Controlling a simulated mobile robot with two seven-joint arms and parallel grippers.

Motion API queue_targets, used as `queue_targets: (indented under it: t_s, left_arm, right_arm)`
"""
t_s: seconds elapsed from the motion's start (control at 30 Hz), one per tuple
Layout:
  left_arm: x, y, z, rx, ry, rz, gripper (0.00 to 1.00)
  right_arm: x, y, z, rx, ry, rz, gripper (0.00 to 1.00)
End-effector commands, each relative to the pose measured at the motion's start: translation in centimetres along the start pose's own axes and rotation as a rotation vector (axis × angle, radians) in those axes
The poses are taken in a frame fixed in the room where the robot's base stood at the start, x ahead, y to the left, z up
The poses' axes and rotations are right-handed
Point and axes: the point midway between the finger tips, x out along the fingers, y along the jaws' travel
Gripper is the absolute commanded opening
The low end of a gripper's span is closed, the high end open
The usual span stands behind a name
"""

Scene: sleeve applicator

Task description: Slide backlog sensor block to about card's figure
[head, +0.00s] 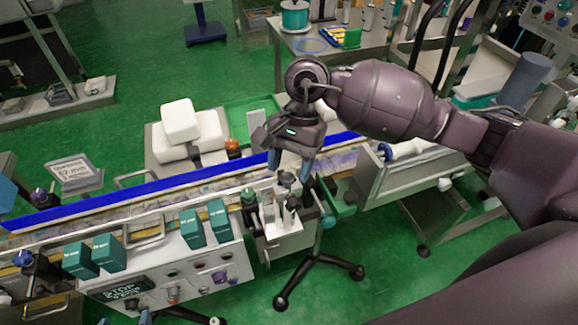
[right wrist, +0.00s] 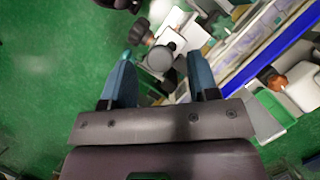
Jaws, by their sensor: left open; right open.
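A card (head: 74,173) on a stand at the left of the head view reads about "57 mm"; its print is small. My right gripper (head: 291,164) is open, fingers down, above a cluster of knobs and posts at the conveyor's right end. A grey round knob (head: 287,178) there lies just below the fingers; in the right wrist view the knob (right wrist: 160,58) shows beyond the open, empty fingers (right wrist: 161,82). I cannot tell for sure which part is the sensor block. Two bluish tips at the bottom edge appear to be my left gripper (head: 124,318), open and mostly cut off.
The conveyor (head: 150,195) with a blue rail runs across the view. White packs (head: 181,122) and an orange knob (head: 232,145) lie behind.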

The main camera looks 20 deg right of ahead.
Motion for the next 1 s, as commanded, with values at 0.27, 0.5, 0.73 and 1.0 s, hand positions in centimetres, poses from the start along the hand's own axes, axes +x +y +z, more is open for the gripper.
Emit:
queue_targets:
  t_s: [0.27,0.5,0.73,1.0]
  left_arm:
    - [-0.09,-0.02,-0.14,0.000,0.000,0.000,0.80]
    - [-0.01,-0.01,-0.22,0.000,0.001,0.000,0.80]
    - [0.03,0.00,-0.28,0.000,0.002,0.001,0.80]
    - [0.07,0.01,-0.22,0.000,0.002,0.001,0.80]
  right_arm:
    - [1.34,0.01,0.00,0.000,0.000,0.000,0.55]
    - [1.36,0.00,0.00,0.000,0.000,0.000,0.51]
    - [1.34,0.00,0.00,0.000,0.000,0.000,0.16]
    - [1.33,0.00,0.00,0.000,0.000,-0.001,0.00]
